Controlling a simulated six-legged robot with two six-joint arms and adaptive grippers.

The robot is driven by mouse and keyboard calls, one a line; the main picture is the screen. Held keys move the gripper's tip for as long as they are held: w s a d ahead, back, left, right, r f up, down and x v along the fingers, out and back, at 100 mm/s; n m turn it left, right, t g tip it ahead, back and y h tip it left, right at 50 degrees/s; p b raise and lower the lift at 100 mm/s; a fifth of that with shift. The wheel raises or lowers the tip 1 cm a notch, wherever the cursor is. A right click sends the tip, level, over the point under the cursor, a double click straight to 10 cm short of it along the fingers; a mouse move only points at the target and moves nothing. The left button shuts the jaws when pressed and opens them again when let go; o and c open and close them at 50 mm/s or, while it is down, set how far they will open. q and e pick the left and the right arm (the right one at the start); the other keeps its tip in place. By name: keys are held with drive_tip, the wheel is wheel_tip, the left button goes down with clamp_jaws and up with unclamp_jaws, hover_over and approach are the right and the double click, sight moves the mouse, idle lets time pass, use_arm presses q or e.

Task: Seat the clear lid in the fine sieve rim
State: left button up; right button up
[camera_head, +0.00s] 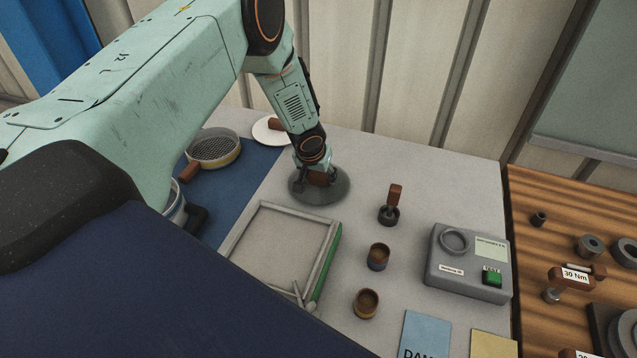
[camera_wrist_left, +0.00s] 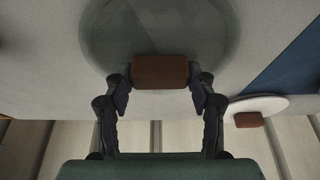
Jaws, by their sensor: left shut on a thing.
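The clear lid (camera_head: 338,193) is a dark see-through disc with a brown block knob (camera_wrist_left: 160,72). It is at the back of the grey table, right of the blue mat; I cannot tell whether it touches the table. My left gripper (camera_head: 317,178) is above it with its fingers shut on both sides of the knob. The lid's disc also shows in the left wrist view (camera_wrist_left: 160,30). A round mesh sieve (camera_head: 214,147) with a brown handle lies on the blue mat, left of the lid and apart from it. My right gripper is not in view.
A white disc with a brown knob (camera_head: 270,131) lies between sieve and lid. A grey frame (camera_head: 281,212) lies in front. Small brown cups (camera_head: 378,257), a dark stamp-like tool (camera_head: 389,215) and a grey tester box (camera_head: 467,272) stand to the right. My arm partly hides a metal vessel.

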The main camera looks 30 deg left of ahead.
sight(318, 175)
use_arm(q)
drive_tip(key=shift+s, duration=0.1)
wheel_tip(318, 175, up, 10)
drive_tip(key=shift+f, duration=0.15)
idle(0.4)
idle(1.1)
